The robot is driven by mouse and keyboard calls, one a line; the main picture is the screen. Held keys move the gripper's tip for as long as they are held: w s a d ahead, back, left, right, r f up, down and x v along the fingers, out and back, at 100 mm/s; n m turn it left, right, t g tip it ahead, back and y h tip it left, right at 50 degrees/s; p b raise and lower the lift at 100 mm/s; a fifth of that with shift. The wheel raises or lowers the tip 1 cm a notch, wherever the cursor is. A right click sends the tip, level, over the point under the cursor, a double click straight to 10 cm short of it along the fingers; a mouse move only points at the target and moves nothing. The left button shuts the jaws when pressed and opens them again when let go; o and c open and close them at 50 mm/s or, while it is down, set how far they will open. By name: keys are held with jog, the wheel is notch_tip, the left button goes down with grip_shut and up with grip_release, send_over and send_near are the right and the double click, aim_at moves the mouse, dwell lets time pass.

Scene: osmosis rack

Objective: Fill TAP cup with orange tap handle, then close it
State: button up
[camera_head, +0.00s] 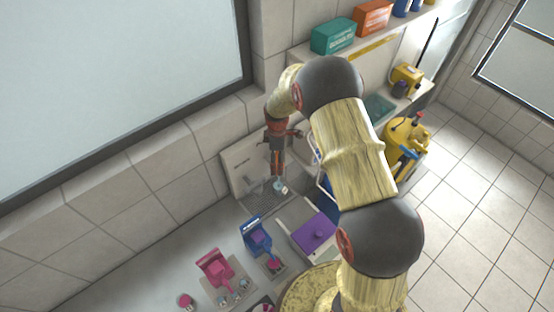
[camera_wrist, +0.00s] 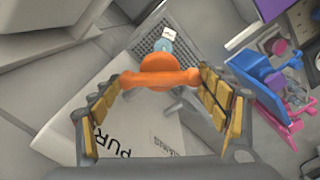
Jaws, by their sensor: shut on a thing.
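The orange tap handle (camera_wrist: 160,72) lies crosswise between the fingertips of my gripper (camera_wrist: 163,80) in the wrist view, its ends against the finger pads. The gripper is shut on it. In the head view my gripper (camera_head: 277,158) points down in front of the pale dispenser panel (camera_head: 240,165). A small cup with a white label (camera_head: 281,187) sits below the gripper by the drip grate. In the wrist view the labelled cup (camera_wrist: 166,46) shows beyond the handle, partly covered by it. The label text, water flow and fill level cannot be made out.
Blue scoop (camera_head: 257,236), pink scoop (camera_head: 216,268) and a purple-lidded box (camera_head: 314,232) stand on the counter to the front. A tiled wall is close on the left. Yellow equipment (camera_head: 405,138) is at the right.

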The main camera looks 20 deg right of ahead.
jog(key=shift+c, duration=0.8)
jog(key=shift+m+b, duration=0.3)
jog(key=m+b, duration=0.3)
jog(key=m, duration=0.1)
jog(key=shift+f+b, duration=0.15)
jog(key=shift+b, duration=0.2)
jog(key=m+b, duration=0.1)
jog(key=m, duration=0.2)
jog(key=shift+b, duration=0.3)
jog(key=shift+m+b, duration=0.8)
jog(key=shift+m, duration=1)
jog(key=shift+r, duration=0.2)
jog(key=o, duration=1.2)
jog(key=shift+c, duration=0.2)
